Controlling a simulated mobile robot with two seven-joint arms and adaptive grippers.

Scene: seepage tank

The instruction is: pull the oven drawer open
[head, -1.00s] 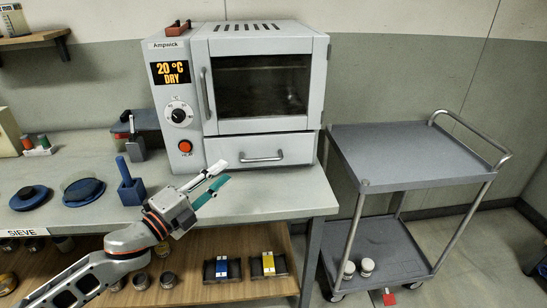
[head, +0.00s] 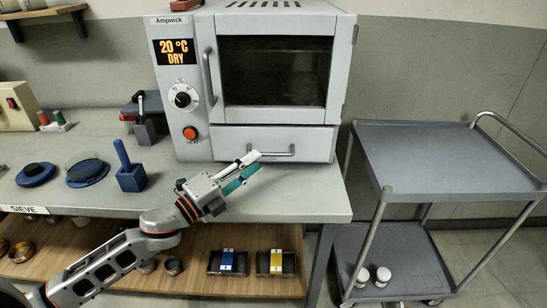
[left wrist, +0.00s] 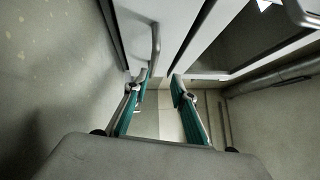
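The grey oven (head: 345,60) stands on the bench, and its drawer (head: 310,140) is shut below the glass door. The drawer's metal bar handle (head: 285,154) shows in the head view, its left end partly behind my fingertips. My left gripper (head: 254,164) is open and empty in front of the drawer's lower left part. In the left wrist view the two teal-padded fingers (left wrist: 160,85) stand apart, and the handle (left wrist: 155,48) lies just beyond the tips, nearer the left finger. I cannot tell whether they touch. My right gripper is not in view.
The oven door handle (head: 209,75) is above the drawer. A blue block with a handle (head: 131,177) and a dark blue disc (head: 87,172) lie on the bench to the left. A grey cart (head: 440,165) stands to the right. The bench front is clear below the drawer.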

